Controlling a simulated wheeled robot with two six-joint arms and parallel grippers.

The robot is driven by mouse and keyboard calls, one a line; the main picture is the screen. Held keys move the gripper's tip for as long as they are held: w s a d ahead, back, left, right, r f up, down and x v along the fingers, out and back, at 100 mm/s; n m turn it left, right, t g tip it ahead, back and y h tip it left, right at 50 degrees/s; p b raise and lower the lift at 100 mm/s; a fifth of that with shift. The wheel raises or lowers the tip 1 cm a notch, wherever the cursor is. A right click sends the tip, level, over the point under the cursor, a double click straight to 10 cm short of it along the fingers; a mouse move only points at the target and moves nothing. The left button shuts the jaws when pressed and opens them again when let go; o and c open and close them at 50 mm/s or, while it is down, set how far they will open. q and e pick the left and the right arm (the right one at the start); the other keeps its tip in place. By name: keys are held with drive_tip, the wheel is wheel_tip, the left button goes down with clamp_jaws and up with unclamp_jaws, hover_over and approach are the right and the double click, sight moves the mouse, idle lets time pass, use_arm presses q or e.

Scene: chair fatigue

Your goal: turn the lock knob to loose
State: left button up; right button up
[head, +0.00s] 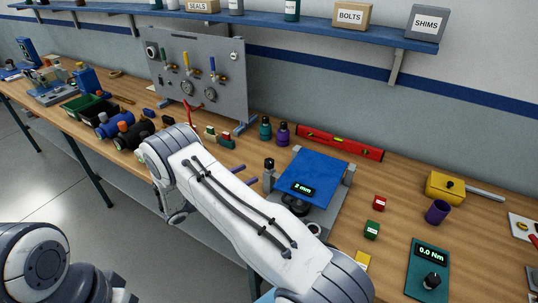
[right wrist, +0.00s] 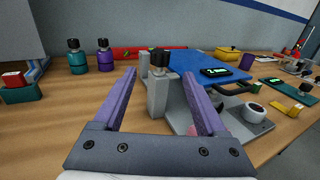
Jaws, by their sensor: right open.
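A black knob (head: 269,163) tops a grey post at the left side of a fixture with a tilted blue plate (head: 318,175) and a "2 mm" display. It looks like the lock knob; I see no loose or tight marking. In the right wrist view, the knob (right wrist: 159,58) stands on its post (right wrist: 158,95), in line with the gap between my fingers. My right gripper (head: 246,175) is open and empty, its purple fingers just left of the post. The fingers also show in the right wrist view (right wrist: 160,80), apart from the knob. My left gripper is out of view.
Teal (head: 265,128) and purple (head: 283,134) bottles and a red level (head: 340,143) stand behind the fixture. A black handle (right wrist: 236,89) and a white round part (right wrist: 252,110) sit at its front. Small blocks and a torque display (head: 428,268) lie to the right.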

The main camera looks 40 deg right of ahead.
sight(265, 165)
drive_tip(key=d+p, duration=0.4)
drive_tip(key=d, duration=0.4)
drive_tip(key=shift+s+d+r, duration=0.1)
drive_tip(key=shift+s+d, duration=0.05)
drive_tip(key=shift+d, duration=0.8)
clamp_jaws()
